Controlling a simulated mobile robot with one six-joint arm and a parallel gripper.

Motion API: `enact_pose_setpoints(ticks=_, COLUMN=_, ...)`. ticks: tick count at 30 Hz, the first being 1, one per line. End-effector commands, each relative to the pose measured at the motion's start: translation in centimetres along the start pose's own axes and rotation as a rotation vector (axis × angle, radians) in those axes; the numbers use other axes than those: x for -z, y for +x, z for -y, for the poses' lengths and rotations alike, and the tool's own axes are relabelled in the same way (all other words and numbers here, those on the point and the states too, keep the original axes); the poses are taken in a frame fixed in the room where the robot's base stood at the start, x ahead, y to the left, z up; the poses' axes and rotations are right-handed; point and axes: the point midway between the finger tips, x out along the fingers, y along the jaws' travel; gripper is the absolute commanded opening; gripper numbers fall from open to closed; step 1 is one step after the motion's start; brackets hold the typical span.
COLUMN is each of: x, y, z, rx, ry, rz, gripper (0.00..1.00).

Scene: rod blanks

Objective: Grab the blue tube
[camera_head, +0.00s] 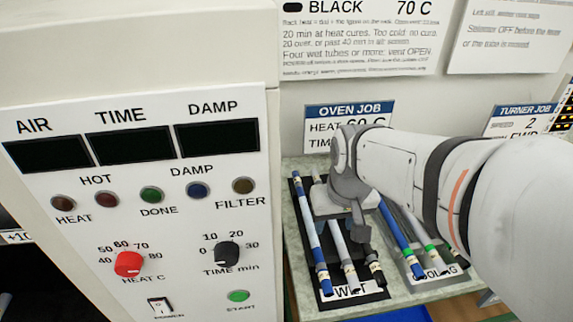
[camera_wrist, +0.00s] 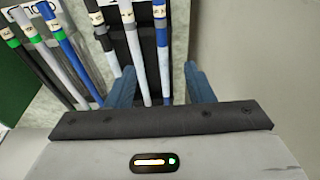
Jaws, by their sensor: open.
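Blue tubes show in both racks in the head view: one (camera_head: 313,245) at the left side of the rack marked WET (camera_head: 345,294), and another (camera_head: 395,222) in the COOLING rack (camera_head: 450,272). My gripper (camera_wrist: 160,85) is over the WET rack, open. I cannot tell whether either finger touches a tube. My gripper hides part of the WET rack in the head view.
An oven panel (camera_head: 130,200) with knobs and buttons stands close on the left. A wall with signs (camera_head: 350,115) rises behind the racks. In the wrist view, a blue tube (camera_wrist: 70,45) and green-banded tubes (camera_wrist: 38,42) lie to the left.

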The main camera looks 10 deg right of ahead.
Motion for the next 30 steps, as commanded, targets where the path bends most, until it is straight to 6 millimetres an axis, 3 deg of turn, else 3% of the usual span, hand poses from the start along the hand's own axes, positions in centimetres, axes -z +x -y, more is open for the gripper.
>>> enact_pose_setpoints(ticks=9, x=8.6, y=5.9, z=-0.1, rx=0.0, ry=0.003, rz=0.107, gripper=0.48)
enact_pose_setpoints(ticks=15, x=12.5, y=10.9, z=-0.1, rx=0.0, ry=0.005, rz=0.162, gripper=0.48)
enact_pose_setpoints(ticks=21, x=14.4, y=14.3, z=-0.1, rx=0.0, ry=0.006, rz=0.193, gripper=0.48)
enact_pose_setpoints(ticks=30, x=14.4, y=17.3, z=-0.1, rx=0.0, ry=0.007, rz=0.203, gripper=0.48)
